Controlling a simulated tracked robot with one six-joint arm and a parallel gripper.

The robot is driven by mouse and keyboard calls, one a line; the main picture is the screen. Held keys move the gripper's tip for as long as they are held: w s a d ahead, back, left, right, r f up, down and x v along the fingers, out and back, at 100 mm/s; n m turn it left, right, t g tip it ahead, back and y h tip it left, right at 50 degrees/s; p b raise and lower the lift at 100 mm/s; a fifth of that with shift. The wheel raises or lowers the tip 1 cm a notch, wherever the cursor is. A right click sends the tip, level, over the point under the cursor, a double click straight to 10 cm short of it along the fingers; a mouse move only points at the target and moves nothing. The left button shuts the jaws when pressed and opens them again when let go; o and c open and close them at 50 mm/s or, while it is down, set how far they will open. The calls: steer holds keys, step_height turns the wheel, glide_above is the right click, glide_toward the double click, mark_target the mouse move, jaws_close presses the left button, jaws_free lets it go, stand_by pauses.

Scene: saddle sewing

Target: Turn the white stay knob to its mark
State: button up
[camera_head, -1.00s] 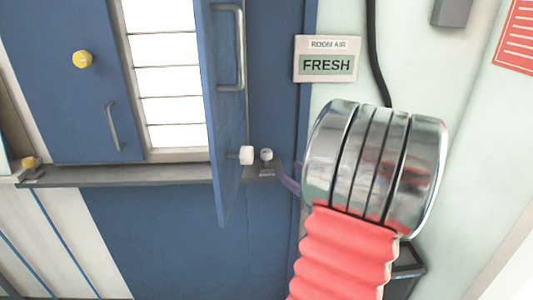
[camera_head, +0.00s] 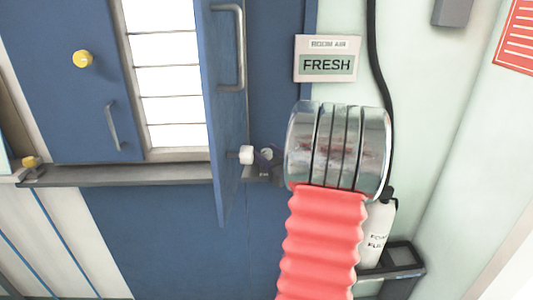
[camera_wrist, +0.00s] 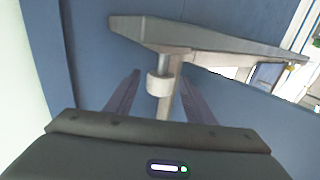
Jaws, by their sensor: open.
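In the wrist view, a pale round knob (camera_wrist: 158,86) on a metal stem lies between the two fingers of my gripper (camera_wrist: 160,76). The fingers are open, with a gap on each side of the knob. I cannot see a mark for the knob.
The grey ledge (camera_head: 130,175) runs left along the blue wall, with a yellow knob (camera_head: 30,162) at its far end. The open door panel (camera_head: 225,110) stands close left of my gripper. A FRESH sign (camera_head: 326,58) hangs above. A white bottle (camera_head: 380,228) stands lower right in a dark holder.

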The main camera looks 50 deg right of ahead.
steer(key=shift+w, duration=0.3)
steer(key=shift+d, duration=0.1)
steer(key=shift+c, duration=0.5)
steer(key=c, duration=1)
steer(key=shift+o, duration=0.2)
steer(key=shift+n+y, duration=0.5)
steer(key=shift+y, duration=0.2)
steer(key=n+y, duration=0.2)
steer(key=y, duration=0.1)
steer(key=n+y, duration=0.2)
steer(key=y, duration=0.2)
steer(key=shift+n, duration=0.3)
steer(key=shift+n+g+y, duration=0.6)
steer(key=shift+n+y, duration=0.6)
steer(key=shift+y, duration=0.6)
steer(key=shift+n+g+y, duration=0.6)
steer(key=shift+n+y, duration=0.6)
steer(key=shift+y, duration=0.6)
